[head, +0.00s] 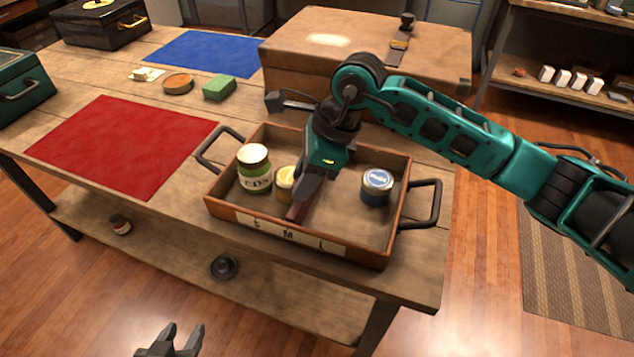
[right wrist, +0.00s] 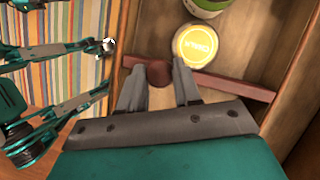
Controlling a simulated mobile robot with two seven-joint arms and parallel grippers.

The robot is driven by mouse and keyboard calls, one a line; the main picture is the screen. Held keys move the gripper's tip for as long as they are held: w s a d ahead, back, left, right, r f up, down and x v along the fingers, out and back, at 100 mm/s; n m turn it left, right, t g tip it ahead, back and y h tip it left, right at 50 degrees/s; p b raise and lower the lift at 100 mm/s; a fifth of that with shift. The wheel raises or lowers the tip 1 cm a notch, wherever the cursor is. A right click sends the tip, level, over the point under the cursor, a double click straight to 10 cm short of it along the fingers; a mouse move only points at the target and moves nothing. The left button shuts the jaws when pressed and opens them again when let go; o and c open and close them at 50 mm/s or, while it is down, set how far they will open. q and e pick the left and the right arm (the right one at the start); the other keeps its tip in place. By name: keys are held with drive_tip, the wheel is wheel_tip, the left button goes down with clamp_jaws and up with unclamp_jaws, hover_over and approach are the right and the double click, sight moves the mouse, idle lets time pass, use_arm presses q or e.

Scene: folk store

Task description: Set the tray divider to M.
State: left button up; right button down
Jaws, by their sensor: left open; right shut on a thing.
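The tray (head: 220,210) is a brown wooden box with black side handles and a front label strip (head: 270,230) reading S, M, L from left to right. The reddish-brown divider (head: 294,211) stands inside it, its front end just behind the strip near M; the exact slot is unclear. My right gripper (head: 303,196) reaches down into the tray, shut on the divider's round knob (right wrist: 158,73). The divider bar (right wrist: 230,88) also shows in the right wrist view. The gripper hides much of the divider in the head view. My left gripper (head: 182,337) is open and empty, low before the table.
In the tray, a green-labelled jar (head: 254,170) and a yellow jar (head: 286,184) stand left of the divider, the yellow close to it. A blue jar (head: 376,188) stands right. A wooden chest (head: 360,60) is behind, a red mat (head: 120,145) left.

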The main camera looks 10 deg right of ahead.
drive_tip(key=c, duration=0.8)
unclamp_jaws()
drive_tip(key=v, duration=1.3)
drive_tip(key=shift+a, duration=0.1)
drive_tip(key=shift+s, duration=0.15)
